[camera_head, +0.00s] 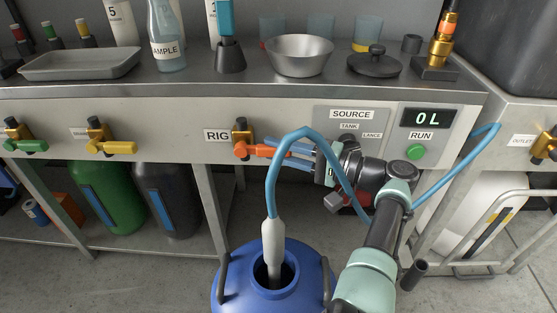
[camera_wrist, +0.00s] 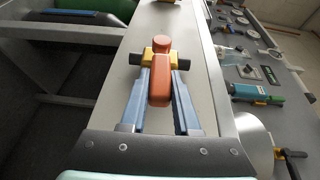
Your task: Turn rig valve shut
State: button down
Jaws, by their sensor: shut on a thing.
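The rig valve (camera_head: 243,150) sits on the bench's front panel beside the RIG label (camera_head: 216,135). It has a brass body and an orange handle pointing right, roughly level along the panel. My gripper (camera_head: 272,150) reaches in from the right and is shut on the orange handle. In the wrist view the handle (camera_wrist: 160,80) lies between the two blue fingers of my gripper (camera_wrist: 160,92), with the brass body at their tips. A blue hose in front partly hides the fingers in the head view.
The blue hose (camera_head: 272,185) arches close in front of my gripper into a blue drum (camera_head: 230,290). The SOURCE panel (camera_head: 350,114), a 0 L display (camera_head: 427,118) and a green RUN button (camera_head: 416,152) are to the right. Green (camera_head: 25,145) and yellow (camera_head: 115,147) valves are left.

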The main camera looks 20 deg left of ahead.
jog(key=shift+f+y+b, duration=0.2)
jog(key=shift+y+b, duration=0.1)
jog(key=shift+b, duration=0.05)
dwell(0.3)
jog(key=c, duration=0.6)
grip_release()
jog(key=shift+c, duration=0.2)
jog(key=shift+d, duration=0.1)
jog(key=s+d+b, duration=0.1)
jog(key=d+b, duration=0.1)
jog(key=d, duration=1)
jog(key=shift+d+b, duration=0.35)
jog(key=shift+b, duration=0.05)
jog(key=shift+f, duration=0.2)
